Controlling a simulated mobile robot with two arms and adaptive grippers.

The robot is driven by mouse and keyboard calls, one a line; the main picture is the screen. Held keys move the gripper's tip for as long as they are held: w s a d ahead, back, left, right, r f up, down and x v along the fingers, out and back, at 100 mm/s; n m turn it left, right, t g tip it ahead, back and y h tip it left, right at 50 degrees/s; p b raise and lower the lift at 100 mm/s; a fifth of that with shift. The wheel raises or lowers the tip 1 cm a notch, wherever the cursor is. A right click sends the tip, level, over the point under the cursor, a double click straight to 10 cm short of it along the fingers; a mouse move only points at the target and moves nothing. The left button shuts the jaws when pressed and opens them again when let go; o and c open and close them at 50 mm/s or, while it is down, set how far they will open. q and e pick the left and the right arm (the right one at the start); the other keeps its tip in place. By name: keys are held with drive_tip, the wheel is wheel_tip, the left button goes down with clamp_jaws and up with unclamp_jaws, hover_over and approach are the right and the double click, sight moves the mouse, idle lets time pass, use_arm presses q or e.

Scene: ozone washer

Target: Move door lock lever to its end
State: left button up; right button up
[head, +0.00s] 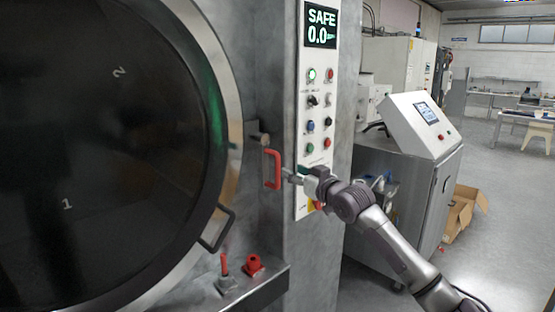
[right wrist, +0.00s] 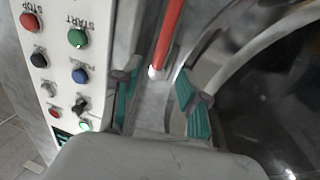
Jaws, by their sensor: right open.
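The red door lock lever (head: 278,170) is a D-shaped handle mounted upright on the grey metal panel, just right of the large round door (head: 120,160). My right gripper (head: 288,176) is at the right side of the lever, close to it. In the right wrist view, my right gripper (right wrist: 157,88) is open, with teal pads on both fingers. The red lever (right wrist: 169,35) runs up the picture, and its near end lines up between the fingertips. I cannot tell whether they touch. My left gripper is not in view.
A control panel (head: 302,180) with buttons and a "SAFE 0.0" display (head: 320,25) stands right of the lever. Red fittings (head: 253,265) sit on a ledge below. A dark door handle (head: 218,230) is lower left. A console cabinet (head: 400,175) stands behind my right arm.

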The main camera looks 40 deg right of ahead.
sight(279, 164)
drive_tip(key=w+p, duration=0.1)
drive_tip(key=w, duration=0.2)
drive_tip(key=w+p, duration=0.1)
drive_tip(key=w, duration=0.5)
drive_tip(key=shift+w+d+p, duration=0.2)
drive_tip(key=shift+d+p, duration=0.2)
clamp_jaws()
